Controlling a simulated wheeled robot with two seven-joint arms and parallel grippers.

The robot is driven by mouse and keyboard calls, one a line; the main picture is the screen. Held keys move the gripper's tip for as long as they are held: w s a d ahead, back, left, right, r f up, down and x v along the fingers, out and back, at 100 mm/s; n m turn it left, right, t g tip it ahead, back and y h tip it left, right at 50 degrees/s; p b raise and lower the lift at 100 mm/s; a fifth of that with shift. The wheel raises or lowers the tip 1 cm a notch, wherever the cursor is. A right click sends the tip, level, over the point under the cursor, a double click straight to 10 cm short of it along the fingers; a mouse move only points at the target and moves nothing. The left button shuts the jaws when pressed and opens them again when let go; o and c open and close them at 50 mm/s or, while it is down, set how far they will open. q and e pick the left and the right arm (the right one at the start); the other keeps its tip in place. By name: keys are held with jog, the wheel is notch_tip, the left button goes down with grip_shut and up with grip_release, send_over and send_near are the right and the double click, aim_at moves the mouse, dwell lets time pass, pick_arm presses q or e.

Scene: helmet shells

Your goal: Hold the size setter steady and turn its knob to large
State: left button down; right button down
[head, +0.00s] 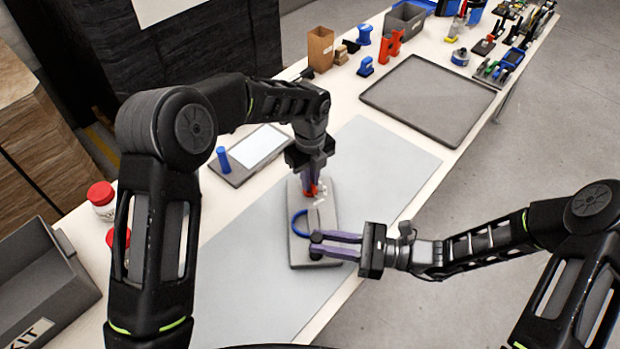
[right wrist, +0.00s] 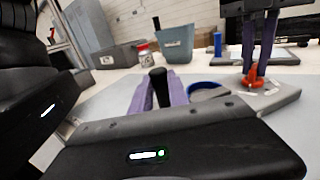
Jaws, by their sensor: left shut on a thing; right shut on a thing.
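The size setter is a grey plate (head: 297,257) lying on the pale mat, with a blue ring (head: 295,222) on it. My left gripper (head: 311,184) points down and is shut on a red part at the plate's far end, which looks like the knob; the right wrist view shows this red part (right wrist: 254,80) low between the fingers. White marks (head: 321,201) lie beside it, too small to read. My right gripper (head: 314,246) comes in from the right and is shut on a black upright post at the near end; the post (right wrist: 158,84) stands between its fingers.
The mat (head: 385,160) is clear around the plate. A tablet-like board (head: 257,150) with a blue cylinder (head: 222,158) lies to the left. An empty dark tray (head: 430,98) is at the back right. A grey bin (head: 40,285) and red-lidded jars (head: 102,198) are at the left.

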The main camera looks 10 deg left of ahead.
pick_arm(q)
jog(key=shift+n, duration=0.4)
jog(key=n, duration=1.7)
jog(key=shift+n, duration=0.4)
jog(key=n, duration=0.5)
dwell(0.3)
jog(key=c, duration=1.5)
grip_release()
jog(key=shift+r, duration=0.1)
